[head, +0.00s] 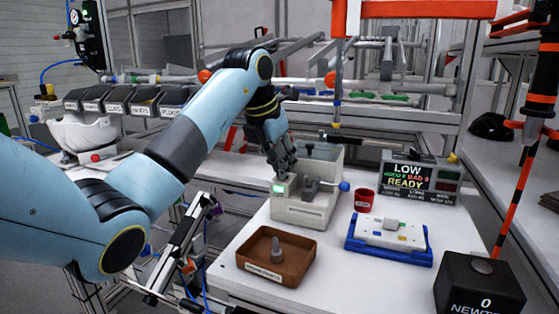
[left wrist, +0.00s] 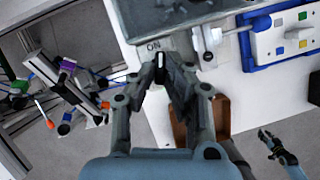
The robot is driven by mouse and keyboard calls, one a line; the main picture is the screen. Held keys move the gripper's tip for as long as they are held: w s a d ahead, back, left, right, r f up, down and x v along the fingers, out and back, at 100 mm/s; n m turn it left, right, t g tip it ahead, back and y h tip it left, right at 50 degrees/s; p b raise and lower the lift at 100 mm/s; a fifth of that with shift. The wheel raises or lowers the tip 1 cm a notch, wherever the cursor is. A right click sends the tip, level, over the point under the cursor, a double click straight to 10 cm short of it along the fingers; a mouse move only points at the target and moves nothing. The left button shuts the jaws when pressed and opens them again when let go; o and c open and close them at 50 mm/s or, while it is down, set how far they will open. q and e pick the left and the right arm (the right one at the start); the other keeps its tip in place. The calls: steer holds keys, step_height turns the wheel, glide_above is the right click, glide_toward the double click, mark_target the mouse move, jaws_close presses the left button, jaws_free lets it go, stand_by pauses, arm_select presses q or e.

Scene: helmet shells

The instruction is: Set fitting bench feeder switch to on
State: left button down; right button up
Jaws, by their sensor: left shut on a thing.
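The fitting bench feeder is a pale grey box (head: 302,211) on the white bench, with a small green-lit window (head: 278,188) and a blue-knobbed lever on its right side. Its near end also shows in the left wrist view (left wrist: 190,24), where an "ON" label is readable. My left gripper (head: 281,168) reaches down to the feeder's left end. In the left wrist view its fingers (left wrist: 160,72) are closed around a small dark and white switch lever (left wrist: 160,59) just below the label. The fingers partly hide the lever. My right gripper (left wrist: 276,146) shows small at lower right, away from the feeder.
A brown tray (head: 244,254) with a grey peg stands in front of the feeder. A red cup (head: 364,199), a blue-framed white fixture (head: 390,238), a display reading "READY" (head: 419,177) and a black block (head: 479,287) stand to the right.

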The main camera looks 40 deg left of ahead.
arm_select(q)
steer(key=shift+n, duration=0.6)
steer(key=c, duration=1.7)
jaws_free()
steer(key=shift+o, duration=0.2)
steer(key=v, duration=0.7)
steer(key=shift+r, duration=0.25)
steer(key=shift+s+d, duration=0.1)
